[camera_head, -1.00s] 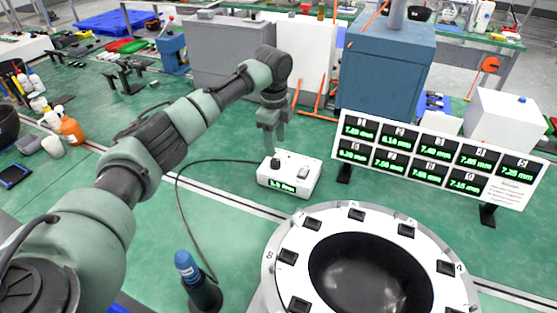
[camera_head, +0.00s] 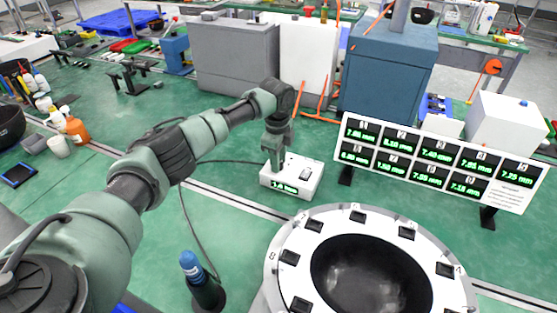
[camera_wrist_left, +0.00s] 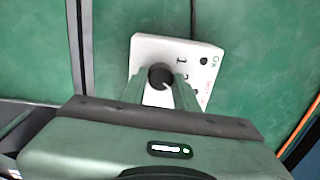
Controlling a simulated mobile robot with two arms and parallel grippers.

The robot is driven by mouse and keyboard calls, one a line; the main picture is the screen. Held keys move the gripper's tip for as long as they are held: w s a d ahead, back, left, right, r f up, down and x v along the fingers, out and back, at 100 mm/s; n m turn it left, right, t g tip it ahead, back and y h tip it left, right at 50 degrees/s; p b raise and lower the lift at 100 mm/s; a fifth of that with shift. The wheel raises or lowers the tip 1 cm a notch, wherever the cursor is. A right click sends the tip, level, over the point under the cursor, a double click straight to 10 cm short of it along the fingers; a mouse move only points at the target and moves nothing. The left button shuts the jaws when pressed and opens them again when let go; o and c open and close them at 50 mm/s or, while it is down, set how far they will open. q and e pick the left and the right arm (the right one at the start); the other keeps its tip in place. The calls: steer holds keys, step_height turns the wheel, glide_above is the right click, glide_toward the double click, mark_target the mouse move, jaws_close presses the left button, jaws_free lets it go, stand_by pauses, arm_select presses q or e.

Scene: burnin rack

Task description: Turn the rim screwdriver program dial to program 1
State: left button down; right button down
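The white controller box (camera_head: 302,181) stands on the green floor, with a lit green readout (camera_head: 285,187) on its front; its digits are too small to read surely. In the left wrist view, the black round program dial (camera_wrist_left: 160,76) sits on the box's top (camera_wrist_left: 143,50), with a printed "1" beside it. My left gripper (camera_head: 276,163) is down at the dial, pointing downward. Its fingers (camera_wrist_left: 160,92) stand on either side of the dial; I see no clear grip on it. The fingers hide part of the dial in the head view. My right gripper is not in view.
A blue-topped screwdriver (camera_head: 191,266) stands in a dark holder, its cable running toward the box. A round white rim (camera_head: 287,231) with a dark opening lies at the front. A display board (camera_head: 440,165) with several green readouts stands right of the box.

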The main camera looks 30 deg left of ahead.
arm_select(q)
steer(key=shift+d+r+n+p, duration=0.1)
steer(key=shift+n+p, duration=0.5)
steer(key=shift+p, duration=0.25)
steer(key=shift+n+p, duration=0.75)
steer(key=shift+n, duration=0.05)
steer(key=n+p, duration=0.3)
steer(key=n, duration=0.1)
steer(key=n+p, duration=0.2)
steer(key=n, duration=0.3)
steer(key=shift+w+y, duration=0.1)
steer(key=shift+y, duration=0.2)
steer(key=shift+n+g+p, duration=0.3)
steer(key=shift+n+p, duration=0.05)
steer(key=shift+n, duration=1.75)
steer(key=c, duration=1.1)
jaws_free()
steer(key=shift+w, duration=0.1)
